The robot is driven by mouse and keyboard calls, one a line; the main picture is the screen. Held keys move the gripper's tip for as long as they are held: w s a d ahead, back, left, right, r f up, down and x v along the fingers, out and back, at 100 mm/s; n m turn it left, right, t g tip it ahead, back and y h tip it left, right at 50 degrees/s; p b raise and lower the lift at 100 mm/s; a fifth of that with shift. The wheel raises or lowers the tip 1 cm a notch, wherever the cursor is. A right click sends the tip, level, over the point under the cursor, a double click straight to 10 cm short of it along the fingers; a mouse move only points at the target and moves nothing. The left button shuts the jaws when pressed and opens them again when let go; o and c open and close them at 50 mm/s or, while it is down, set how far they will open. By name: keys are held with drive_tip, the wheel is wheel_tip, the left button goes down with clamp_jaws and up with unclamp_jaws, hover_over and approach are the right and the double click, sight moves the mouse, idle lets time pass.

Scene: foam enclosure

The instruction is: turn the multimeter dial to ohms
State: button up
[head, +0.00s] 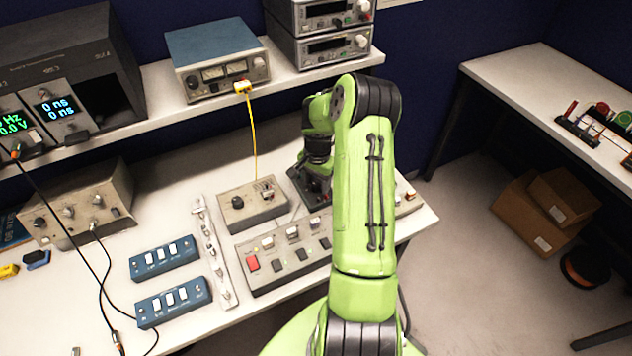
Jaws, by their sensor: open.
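My green arm reaches over the bench, and my gripper (317,168) points down behind it. It is open, but its fingertips are small and partly hidden by the arm. A dark, boxy device (296,181) lies on the bench right under my gripper. It may be the multimeter, but its dial and markings do not show. I cannot tell whether my gripper touches it.
A beige box with a dark knob (253,205) stands left of my gripper, with a yellow cable (252,135) above. A switch panel (285,252) lies in front. Blue switch boxes (165,257) sit farther left. A shelf with instruments (218,60) runs behind.

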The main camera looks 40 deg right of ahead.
drive_tip(key=shift+f, duration=0.1)
clamp_jaws()
idle(0.3)
drive_tip(key=m+b, duration=0.2)
drive_tip(key=m, duration=0.2)
drive_tip(key=shift+m, duration=0.3)
drive_tip(key=m+b, duration=0.1)
drive_tip(key=m, duration=0.3)
drive_tip(key=shift+w+m+b, duration=0.1)
drive_tip(key=shift+m+b, duration=0.2)
drive_tip(key=shift+b, duration=0.1)
drive_tip(key=m+b, duration=0.1)
drive_tip(key=m, duration=0.3)
drive_tip(key=shift+m+h+b, duration=0.3)
drive_tip(key=shift+b, duration=0.05)
drive_tip(key=shift+m+b, duration=0.75)
drive_tip(key=shift+m, duration=1.35)
